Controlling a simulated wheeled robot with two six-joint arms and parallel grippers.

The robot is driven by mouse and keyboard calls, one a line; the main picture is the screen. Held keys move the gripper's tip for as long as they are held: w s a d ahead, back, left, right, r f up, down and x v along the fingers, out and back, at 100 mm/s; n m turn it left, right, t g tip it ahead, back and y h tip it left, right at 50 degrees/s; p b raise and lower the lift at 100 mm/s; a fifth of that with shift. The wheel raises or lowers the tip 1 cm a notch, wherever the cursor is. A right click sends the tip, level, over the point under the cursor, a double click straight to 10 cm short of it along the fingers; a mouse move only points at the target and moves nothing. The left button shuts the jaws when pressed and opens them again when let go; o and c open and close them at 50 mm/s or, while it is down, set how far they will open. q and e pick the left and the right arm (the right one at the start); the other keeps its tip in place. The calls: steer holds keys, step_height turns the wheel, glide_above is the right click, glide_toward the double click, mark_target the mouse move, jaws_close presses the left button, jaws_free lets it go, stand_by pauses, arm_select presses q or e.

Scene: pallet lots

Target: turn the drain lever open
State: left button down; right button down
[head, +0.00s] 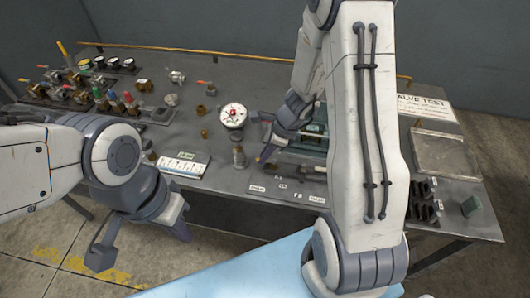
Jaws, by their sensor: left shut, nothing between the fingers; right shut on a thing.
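My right gripper (268,150) reaches down to the green test fixture (312,146) on the bench. It is shut on a small part at the fixture's left end, which looks like the drain lever; the fingers hide most of it, and I cannot tell its angle. A small orange-brown piece (271,167) shows just below the fingertips. A round white dial gauge (233,115) with a red mark stands left of the gripper, above a brass and grey fitting (238,156). My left gripper (140,245) is shut and empty, low in front of the bench's front edge.
The grey bench (215,190) carries valves with coloured handles (100,95) at left and a white card (183,164) near the front. My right arm covers part of the fixture.

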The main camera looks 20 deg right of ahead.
steer(key=n+p, duration=0.1)
steer(key=n, duration=0.1)
steer(key=s+n+g, duration=0.1)
steer(key=n, duration=0.1)
steer(key=shift+a+r+g+y+p, duration=0.1)
steer(key=shift+a+g+y+p, duration=0.05)
steer(key=shift+g+y+p, duration=0.2)
steer(key=n+g+p, duration=0.1)
steer(key=n, duration=0.1)
steer(key=s+n, duration=0.1)
steer(key=n, duration=0.1)
steer(key=shift+n+g+p, duration=0.35)
steer(key=shift+n, duration=0.05)
steer(key=n, duration=0.1)
steer(key=s+n+g+p, duration=0.1)
steer(key=n, duration=0.1)
steer(key=shift+d+n, duration=0.2)
steer(key=shift+n, duration=0.1)
steer(key=shift+s+d+n+g+h, duration=0.15)
steer(key=shift+n+g+h, duration=0.15)
steer(key=shift+n, duration=0.45)
steer(key=shift+s+d+n+g+h, duration=0.15)
steer(key=shift+n+h, duration=0.25)
steer(key=shift+n, duration=0.4)
steer(key=shift+s+d+n+g+h, duration=0.15)
steer(key=shift+n+g+h, duration=0.15)
steer(key=shift+n, duration=0.45)
steer(key=c, duration=0.8)
jaws_free()
steer(key=shift+c, duration=0.2)
